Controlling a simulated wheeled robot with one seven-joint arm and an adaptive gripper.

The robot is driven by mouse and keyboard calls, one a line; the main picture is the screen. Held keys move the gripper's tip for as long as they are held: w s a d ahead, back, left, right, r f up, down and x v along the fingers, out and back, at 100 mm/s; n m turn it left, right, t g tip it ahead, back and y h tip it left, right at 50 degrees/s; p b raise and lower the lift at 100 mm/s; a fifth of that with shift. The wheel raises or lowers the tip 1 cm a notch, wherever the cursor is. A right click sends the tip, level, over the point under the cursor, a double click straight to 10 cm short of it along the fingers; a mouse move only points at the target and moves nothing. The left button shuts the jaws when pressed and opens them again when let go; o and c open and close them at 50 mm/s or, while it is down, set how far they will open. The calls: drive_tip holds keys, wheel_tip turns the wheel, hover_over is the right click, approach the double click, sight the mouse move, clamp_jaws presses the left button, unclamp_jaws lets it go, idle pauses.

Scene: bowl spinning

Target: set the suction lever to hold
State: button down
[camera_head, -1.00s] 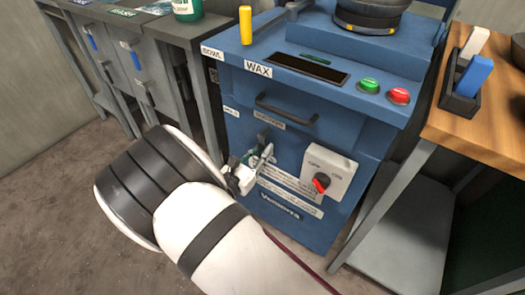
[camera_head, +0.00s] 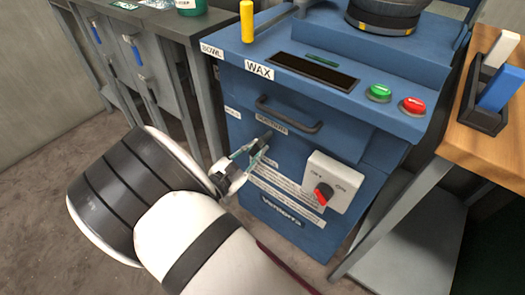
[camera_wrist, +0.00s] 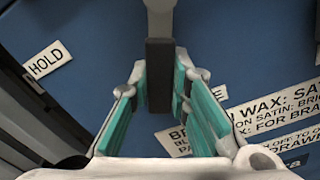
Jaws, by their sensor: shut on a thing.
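The suction lever is on the front of the blue machine (camera_head: 275,90). In the wrist view its black handle (camera_wrist: 160,75) hangs from a grey hub (camera_wrist: 160,15), between the teal pads of my gripper (camera_wrist: 162,95). My gripper is shut on the handle. The HOLD label (camera_wrist: 47,60) lies to the left of the lever. Another label, mostly hidden behind the right finger, ends in an "E" (camera_wrist: 218,93). In the head view my gripper (camera_head: 250,155) is at the machine front, below the SUCTION label (camera_head: 271,124), and largely covers the lever.
A switch box with a red knob (camera_head: 323,193) is close on the right. Printed white labels lie beneath. A wooden bench (camera_head: 470,147) stands at right and grey cabinets at left.

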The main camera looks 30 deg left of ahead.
sight(252, 122)
drive_tip(key=m, duration=0.1)
drive_tip(key=a+m+b, duration=0.1)
drive_tip(key=m, duration=0.1)
drive_tip(key=shift+a+r, duration=0.25)
drive_tip(key=shift+r, duration=0.1)
drive_tip(key=m, duration=0.1)
drive_tip(key=a+r+m+b, duration=0.1)
drive_tip(key=m, duration=0.1)
drive_tip(key=shift+a+r, duration=0.15)
drive_tip(key=shift+r, duration=0.1)
drive_tip(key=r+m+b, duration=0.1)
drive_tip(key=m, duration=0.2)
drive_tip(key=shift+a+r+m+b, duration=0.35)
drive_tip(key=shift+a+m+b, duration=0.05)
drive_tip(key=shift+r+m+b, duration=0.4)
drive_tip(key=shift+r+m, duration=0.05)
drive_tip(key=shift+m, duration=0.35)
drive_tip(key=shift+r+m+b, duration=0.4)
drive_tip(key=shift+m, duration=0.4)
drive_tip(key=shift+a, duration=0.1)
drive_tip(key=c, duration=1.5)
unclamp_jaws()
drive_tip(key=shift+r, duration=0.1)
drive_tip(key=shift+w, duration=0.1)
